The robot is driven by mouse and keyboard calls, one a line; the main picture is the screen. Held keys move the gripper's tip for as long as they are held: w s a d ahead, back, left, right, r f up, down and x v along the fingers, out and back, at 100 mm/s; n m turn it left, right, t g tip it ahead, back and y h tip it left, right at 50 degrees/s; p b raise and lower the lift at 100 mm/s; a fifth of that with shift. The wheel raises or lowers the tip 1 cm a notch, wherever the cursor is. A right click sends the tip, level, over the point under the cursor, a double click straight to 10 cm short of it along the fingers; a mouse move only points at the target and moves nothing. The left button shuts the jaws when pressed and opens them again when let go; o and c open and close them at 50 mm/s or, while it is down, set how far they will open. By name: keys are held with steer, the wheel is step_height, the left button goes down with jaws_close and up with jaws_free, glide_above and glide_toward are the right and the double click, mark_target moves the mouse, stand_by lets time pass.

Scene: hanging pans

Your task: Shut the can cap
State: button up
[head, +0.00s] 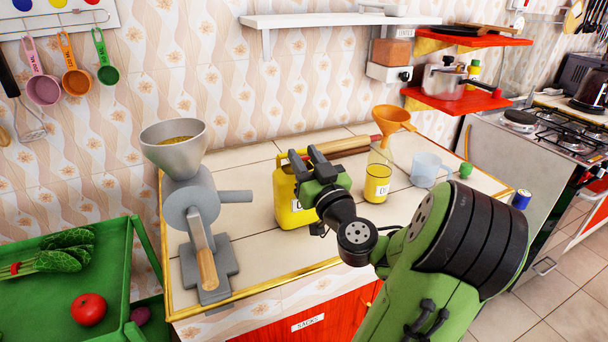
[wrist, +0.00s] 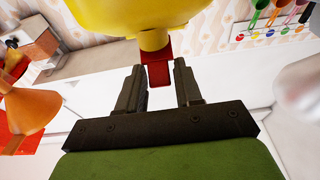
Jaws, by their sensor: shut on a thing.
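The yellow can (head: 290,205) stands on the tiled counter in the head view, partly covered by my gripper (head: 304,160). In the wrist view the can (wrist: 115,18) fills the top of the picture. A red cap piece (wrist: 159,76) juts from it between my two dark fingers (wrist: 160,88). The fingers are at either side of this piece, and my gripper is shut on it.
A grey grinder (head: 188,205) stands left of the can. A rolling pin (head: 345,145) lies behind it. To the right are a glass jar (head: 377,186), an orange funnel (head: 390,121) and a clear mug (head: 427,167). A green cart (head: 105,262) is at the left.

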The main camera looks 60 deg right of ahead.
steer(key=shift+s+f+t+h, duration=0.25)
steer(key=shift+f+t+h, duration=0.35)
steer(key=shift+t, duration=0.4)
steer(key=shift+a+f+t+h, duration=0.1)
steer(key=shift+f+t+h, duration=0.2)
steer(key=shift+t, duration=0.35)
steer(key=shift+a+f+t+h, duration=0.1)
steer(key=shift+f+t+h, duration=0.1)
steer(key=shift+t+h, duration=0.35)
steer(key=shift+f, duration=0.1)
steer(key=o, duration=0.8)
steer(key=shift+o, duration=0.2)
